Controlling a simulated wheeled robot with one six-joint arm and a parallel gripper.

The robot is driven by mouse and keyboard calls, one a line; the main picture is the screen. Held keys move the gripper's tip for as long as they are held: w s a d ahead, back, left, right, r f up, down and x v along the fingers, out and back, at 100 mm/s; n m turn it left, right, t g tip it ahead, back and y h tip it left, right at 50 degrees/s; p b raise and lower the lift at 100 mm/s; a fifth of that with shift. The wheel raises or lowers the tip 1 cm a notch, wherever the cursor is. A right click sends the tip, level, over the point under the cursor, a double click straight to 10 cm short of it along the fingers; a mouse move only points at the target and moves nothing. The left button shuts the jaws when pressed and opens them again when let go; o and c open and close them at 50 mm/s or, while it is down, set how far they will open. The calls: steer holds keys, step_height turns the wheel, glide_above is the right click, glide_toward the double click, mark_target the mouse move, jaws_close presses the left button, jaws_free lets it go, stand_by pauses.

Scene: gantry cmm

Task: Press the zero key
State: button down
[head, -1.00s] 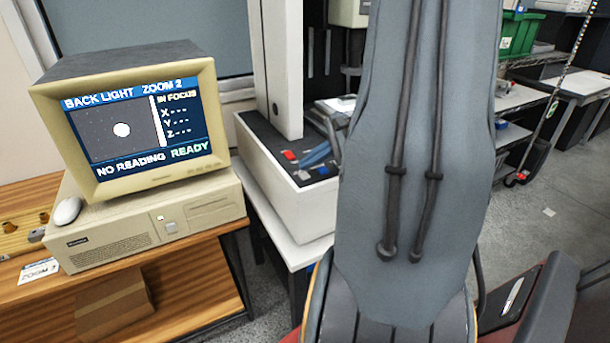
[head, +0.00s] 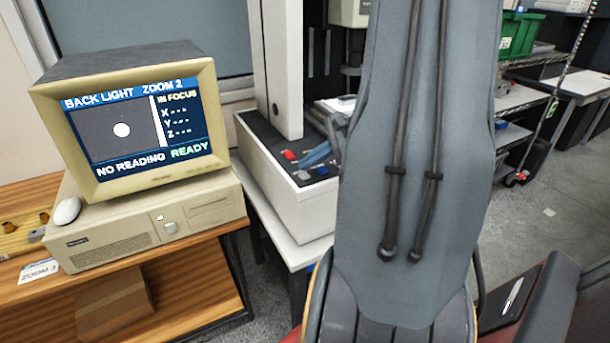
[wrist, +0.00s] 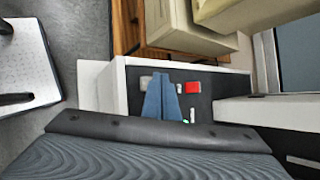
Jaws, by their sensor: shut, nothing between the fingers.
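The machine's dark control panel (head: 262,135) is on top of its white base, with a red key (head: 290,155), a grey key (head: 303,175) and a blue key (head: 323,171) near its front edge. The wrist view shows the red key (wrist: 193,87) and the grey key (wrist: 145,82). No label is readable, so I cannot tell which is the zero key. My gripper (wrist: 161,76) is shut and empty, its blue fingers over the panel between the grey and red keys in that view. They hide part of the panel. I cannot tell whether the tips touch anything.
A beige monitor (head: 130,115) reads "NO READING" and "READY". It stands on a beige computer (head: 150,222) on a wooden bench (head: 200,285), left of the machine. A white upright column (head: 281,70) rises from the machine's base behind the keys. My arm hides much of the right side.

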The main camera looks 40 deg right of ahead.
mark_target(309, 176)
stand_by(0.3)
steer(key=shift+f+b, duration=0.4)
steer(key=shift+f+b, duration=0.35)
steer(key=shift+f, duration=0.05)
stand_by(0.6)
steer(key=shift+r, duration=0.1)
steer(key=shift+r+p, duration=0.6)
steer(key=shift+r, duration=0.15)
steer(key=shift+r+p, duration=1.8)
steer(key=shift+r, duration=0.7)
